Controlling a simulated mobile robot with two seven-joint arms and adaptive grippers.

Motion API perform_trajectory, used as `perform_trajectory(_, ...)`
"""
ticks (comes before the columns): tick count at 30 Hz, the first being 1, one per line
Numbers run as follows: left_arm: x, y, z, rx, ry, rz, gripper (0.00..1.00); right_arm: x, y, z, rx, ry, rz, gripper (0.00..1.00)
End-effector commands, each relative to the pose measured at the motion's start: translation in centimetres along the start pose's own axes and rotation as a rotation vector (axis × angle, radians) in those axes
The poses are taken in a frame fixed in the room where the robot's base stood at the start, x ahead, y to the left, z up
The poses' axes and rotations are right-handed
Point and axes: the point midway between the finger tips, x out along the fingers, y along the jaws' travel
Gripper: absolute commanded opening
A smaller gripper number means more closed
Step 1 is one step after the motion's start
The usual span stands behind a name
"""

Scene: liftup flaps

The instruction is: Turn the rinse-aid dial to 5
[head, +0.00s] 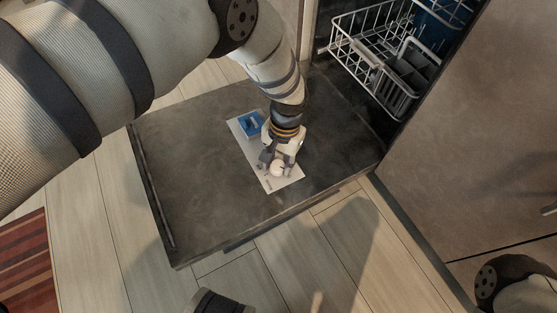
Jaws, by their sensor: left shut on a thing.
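The open dishwasher door (195,195) lies flat, with a light dispenser panel (291,183) set in its middle. A blue part (250,124) shows at the panel's far end. My left gripper (277,168) reaches down onto the near part of the panel. Its fingers are shut on a small pale round knob (277,169), which appears to be the rinse-aid dial. The fingers cover much of it, and no numbers or pointer can be read at this size. My right gripper is not in view; only part of that arm shows at the lower right.
The dishwasher opening at the upper right holds a white wire rack (372,60) with a grey basket (410,68). A flat cabinet front (470,140) stands to the right. A striped rug (24,262) lies on the wooden floor at lower left.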

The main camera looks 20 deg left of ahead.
Motion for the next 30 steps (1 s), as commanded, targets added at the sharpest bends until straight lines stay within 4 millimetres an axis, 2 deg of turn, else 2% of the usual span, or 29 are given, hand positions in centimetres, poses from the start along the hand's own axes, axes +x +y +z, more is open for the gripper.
perform_trajectory(21,0.10,-0.12,0.12,0.064,-0.003,-0.006,0.05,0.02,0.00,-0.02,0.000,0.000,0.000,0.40)
perform_trajectory(22,0.10,-0.13,0.12,0.064,-0.003,-0.006,0.40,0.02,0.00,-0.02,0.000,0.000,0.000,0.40)
perform_trajectory(24,0.08,-0.11,0.09,0.064,-0.003,-0.006,0.54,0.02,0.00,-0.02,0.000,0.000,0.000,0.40)
perform_trajectory(30,0.04,-0.06,0.04,0.063,-0.001,-0.005,0.54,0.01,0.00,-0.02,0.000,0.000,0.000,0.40)
